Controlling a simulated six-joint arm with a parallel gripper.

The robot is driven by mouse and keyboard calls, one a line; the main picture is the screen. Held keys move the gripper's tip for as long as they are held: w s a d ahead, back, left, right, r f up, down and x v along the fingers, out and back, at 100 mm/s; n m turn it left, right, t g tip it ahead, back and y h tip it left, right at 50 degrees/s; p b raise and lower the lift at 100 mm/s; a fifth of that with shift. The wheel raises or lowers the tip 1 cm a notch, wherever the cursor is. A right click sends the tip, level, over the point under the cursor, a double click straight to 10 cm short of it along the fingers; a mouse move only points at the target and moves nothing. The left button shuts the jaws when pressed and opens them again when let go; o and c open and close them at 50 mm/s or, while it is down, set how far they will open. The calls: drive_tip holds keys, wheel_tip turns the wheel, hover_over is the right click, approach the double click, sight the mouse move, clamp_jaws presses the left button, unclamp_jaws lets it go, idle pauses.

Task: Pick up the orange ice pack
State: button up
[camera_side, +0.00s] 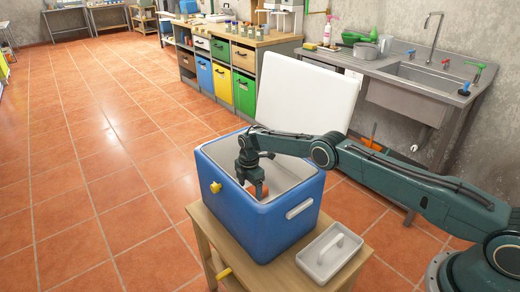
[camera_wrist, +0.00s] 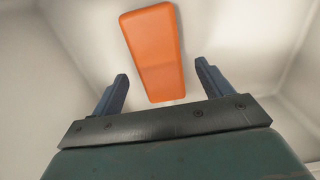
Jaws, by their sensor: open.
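The orange ice pack (camera_wrist: 153,52) is a flat rounded slab inside the cooler in the wrist view. A small part of it shows in the side view (camera_side: 262,189), low beside my gripper. My gripper (camera_wrist: 160,85) is open and empty, with one finger to each side of the pack's near end; I see no contact. In the side view my gripper (camera_side: 252,182) reaches down into the blue cooler (camera_side: 262,226), whose inside is white. The cooler's front wall hides the lower part of the pack.
The cooler's white lid (camera_side: 305,92) stands raised behind it. The cooler's walls surround my gripper closely. A sink (camera_side: 420,85) and cabinets stand behind; the tiled floor at left is clear.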

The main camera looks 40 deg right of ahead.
sight(250, 192)
drive_tip(key=shift+f, duration=1.35)
drive_tip(key=c, duration=1.2)
drive_tip(key=shift+r, duration=0.25)
wheel_tip(250, 192, up, 20)
drive_tip(key=shift+f, duration=0.2)
